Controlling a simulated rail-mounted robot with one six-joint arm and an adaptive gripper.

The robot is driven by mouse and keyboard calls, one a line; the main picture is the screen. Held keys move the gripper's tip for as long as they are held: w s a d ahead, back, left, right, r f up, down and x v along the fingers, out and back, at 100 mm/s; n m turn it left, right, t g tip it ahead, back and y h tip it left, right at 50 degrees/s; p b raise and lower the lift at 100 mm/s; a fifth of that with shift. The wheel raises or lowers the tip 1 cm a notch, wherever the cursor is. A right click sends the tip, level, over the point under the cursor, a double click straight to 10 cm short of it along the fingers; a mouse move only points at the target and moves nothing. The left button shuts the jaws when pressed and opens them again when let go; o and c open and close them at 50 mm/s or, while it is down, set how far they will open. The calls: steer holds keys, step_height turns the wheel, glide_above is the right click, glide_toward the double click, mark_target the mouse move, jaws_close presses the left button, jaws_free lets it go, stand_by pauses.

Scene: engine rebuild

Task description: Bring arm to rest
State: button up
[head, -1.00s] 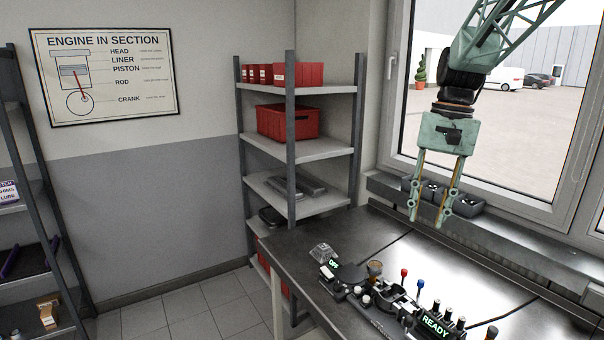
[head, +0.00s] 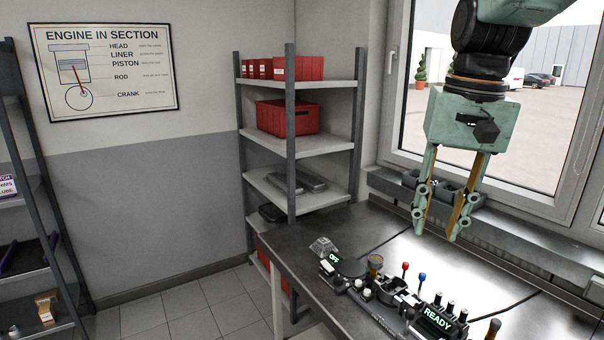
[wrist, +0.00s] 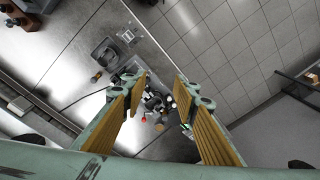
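My gripper (head: 436,218) hangs from my arm at the right of the head view, fingers pointing down, above the dark workbench (head: 300,262) and in front of the window. Its two green fingers with tan pads stand apart with nothing between them. In the wrist view my gripper (wrist: 163,82) also shows open and empty, with the bench and its devices well below the fingertips.
A row of bench devices with red and blue knobs and a READY display (head: 437,318) lies below my gripper. Dark blocks (head: 450,192) sit along the window sill. A shelf rack (head: 300,145) with red bins (head: 288,118) stands left of the bench. The floor at left is clear.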

steer(key=s+a+f+n+t+b, duration=0.1)
steer(key=s+f, duration=0.2)
steer(key=s, duration=0.5)
steer(key=s+a+f+n+t+b, duration=0.1)
steer(key=s+f+b, duration=0.1)
steer(key=s, duration=0.7)
steer(key=s+a+f+n+b, duration=0.1)
steer(key=s+f, duration=0.3)
steer(key=s, duration=0.4)
steer(key=shift+s+a+t+b, duration=0.4)
steer(key=shift+a+b, duration=0.05)
steer(key=shift+a, duration=0.15)
